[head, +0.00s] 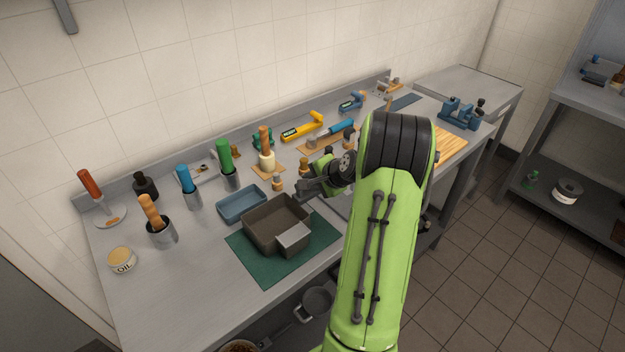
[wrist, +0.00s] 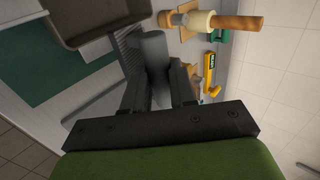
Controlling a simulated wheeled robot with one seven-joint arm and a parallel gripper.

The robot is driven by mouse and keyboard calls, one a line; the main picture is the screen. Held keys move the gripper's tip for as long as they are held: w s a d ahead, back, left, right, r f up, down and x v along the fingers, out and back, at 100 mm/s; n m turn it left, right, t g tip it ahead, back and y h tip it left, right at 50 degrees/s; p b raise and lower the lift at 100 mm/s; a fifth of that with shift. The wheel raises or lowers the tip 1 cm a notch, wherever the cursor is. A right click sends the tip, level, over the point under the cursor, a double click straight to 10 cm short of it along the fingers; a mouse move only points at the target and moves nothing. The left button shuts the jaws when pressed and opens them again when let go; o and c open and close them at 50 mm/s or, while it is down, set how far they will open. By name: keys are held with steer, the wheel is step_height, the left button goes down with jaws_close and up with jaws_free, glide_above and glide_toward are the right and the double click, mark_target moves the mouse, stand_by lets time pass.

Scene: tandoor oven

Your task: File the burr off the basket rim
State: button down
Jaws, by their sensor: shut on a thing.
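The basket, a brown-grey open box (head: 262,236), sits on a green mat (head: 247,262), with a lighter grey block at its front right corner. In the wrist view the basket (wrist: 98,32) is at the upper left. My gripper (head: 312,187) is at the basket's back right, low over the bench. In the wrist view my gripper (wrist: 160,85) is shut on a grey round-ended piece (wrist: 154,48), seemingly the file's handle. A dark ridged strip (wrist: 128,42) lies between it and the basket; I cannot tell if it touches the rim. I cannot make out the burr.
A blue tray (head: 241,204) stands behind the basket. Tool cups (head: 161,235), an oil tin (head: 122,260) and a wooden-handled tool (head: 266,150) stand around. A yellow tool (head: 302,128) lies at the back, and a blue vise (head: 460,115) is at the far right. The front left bench is clear.

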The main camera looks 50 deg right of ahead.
steer(key=shift+f, duration=0.2)
steer(key=shift+a+r, duration=0.1)
steer(key=shift+w+a+r+b, duration=0.1)
steer(key=shift+a+b, duration=0.1)
steer(key=shift+a, duration=0.65)
steer(key=shift+w+a+r+b, duration=0.1)
steer(key=shift+a+b, duration=0.1)
steer(key=shift+a, duration=0.6)
steer(key=a, duration=0.1)
steer(key=a+b, duration=0.1)
steer(key=a, duration=0.1)
steer(key=shift+w+a+f, duration=0.2)
steer(key=shift+a, duration=0.05)
steer(key=shift+s+d+f, duration=0.1)
steer(key=shift+s+d, duration=0.05)
steer(key=shift+d, duration=0.75)
steer(key=shift+s+d+f, duration=0.1)
steer(key=shift+s+d, duration=0.05)
steer(key=shift+d, duration=0.7)
